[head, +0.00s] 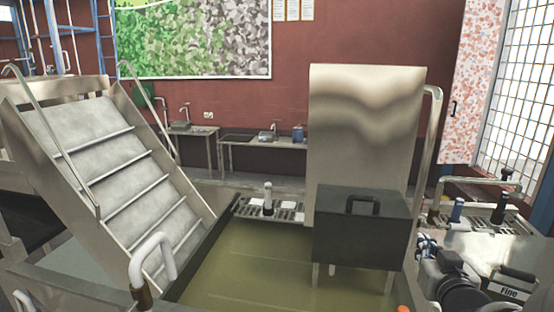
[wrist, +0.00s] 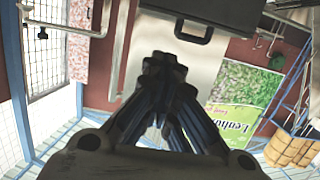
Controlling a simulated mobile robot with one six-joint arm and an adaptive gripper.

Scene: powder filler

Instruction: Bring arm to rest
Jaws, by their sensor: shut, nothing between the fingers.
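My gripper (wrist: 164,66) is shut in the wrist view, its dark blue fingers together at the tips with nothing between them. In the head view my gripper (head: 427,246) shows at the lower right, at the end of my dark arm. It appears in front of a side table and right of the steel machine; the distance to each is hard to tell.
A steel panel (head: 365,130) stands in the middle behind a dark box with a handle (head: 360,235). Steel stairs (head: 130,175) are at the left. A box marked "Fine" (head: 511,285) is beside my arm. A side table (head: 500,244) holds dark-topped items.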

